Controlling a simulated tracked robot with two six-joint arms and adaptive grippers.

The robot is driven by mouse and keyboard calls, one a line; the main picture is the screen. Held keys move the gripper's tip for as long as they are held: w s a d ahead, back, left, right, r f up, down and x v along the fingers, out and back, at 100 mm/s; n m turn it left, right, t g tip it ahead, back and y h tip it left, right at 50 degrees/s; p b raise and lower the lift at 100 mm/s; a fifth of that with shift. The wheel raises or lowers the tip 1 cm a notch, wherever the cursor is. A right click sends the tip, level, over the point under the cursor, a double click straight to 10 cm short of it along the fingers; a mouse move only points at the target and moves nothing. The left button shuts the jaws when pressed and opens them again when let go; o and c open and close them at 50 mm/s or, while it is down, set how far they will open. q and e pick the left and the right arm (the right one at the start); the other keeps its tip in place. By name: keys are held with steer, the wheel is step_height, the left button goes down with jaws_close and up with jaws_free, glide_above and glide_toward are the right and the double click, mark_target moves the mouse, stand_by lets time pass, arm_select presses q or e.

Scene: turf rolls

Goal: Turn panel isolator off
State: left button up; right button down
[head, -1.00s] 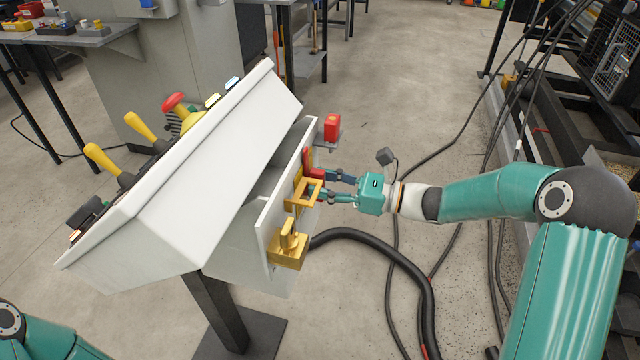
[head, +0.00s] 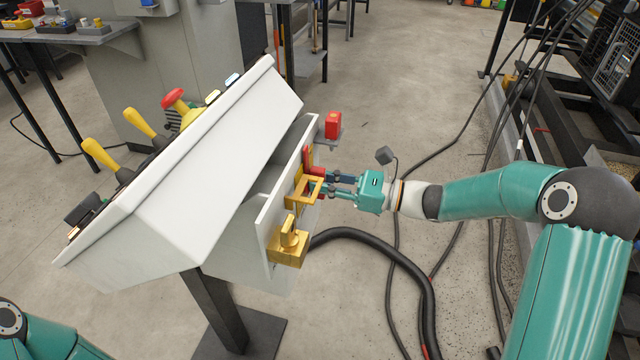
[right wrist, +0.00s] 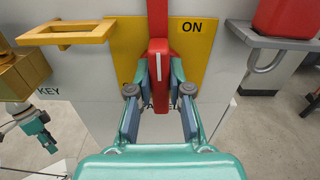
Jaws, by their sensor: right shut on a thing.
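The panel isolator is a red handle (right wrist: 159,70) with a white line, on a yellow plate (right wrist: 190,60) marked ON at its upper right. The handle stands upright in the right wrist view, its line to the left of the ON mark. My right gripper (right wrist: 160,93) is shut on the handle, one finger on each side. In the head view the right gripper (head: 327,182) reaches the side panel (head: 262,222) of the grey console from the right. A small teal end of my left arm (right wrist: 38,130) shows in the right wrist view, its jaws too small to judge.
A yellow bracket (head: 302,192) and a yellow key block (head: 288,248) sit on the panel nearer me. A red padlock (head: 333,125) hangs beyond the handle. Black cables (head: 410,275) lie on the floor at right. Yellow levers (head: 100,154) stand on the console top.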

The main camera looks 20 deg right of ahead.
steer(key=n+b, duration=0.5)
steer(key=b, duration=0.2)
steer(key=f+n+b, duration=0.1)
steer(key=n+b, duration=0.4)
steer(key=b, duration=0.2)
steer(key=n+b, duration=0.5)
steer(key=b, duration=0.3)
steer(key=shift+s+f, duration=0.2)
steer(key=shift+s, duration=0.05)
steer(key=shift+r+n+b, duration=0.1)
steer(key=shift+n+b, duration=1)
steer(key=shift+b, duration=0.15)
steer(key=c, duration=1.1)
jaws_free()
steer(key=shift+r, duration=0.1)
steer(key=shift+s, duration=0.1)
steer(key=v, duration=1.2)
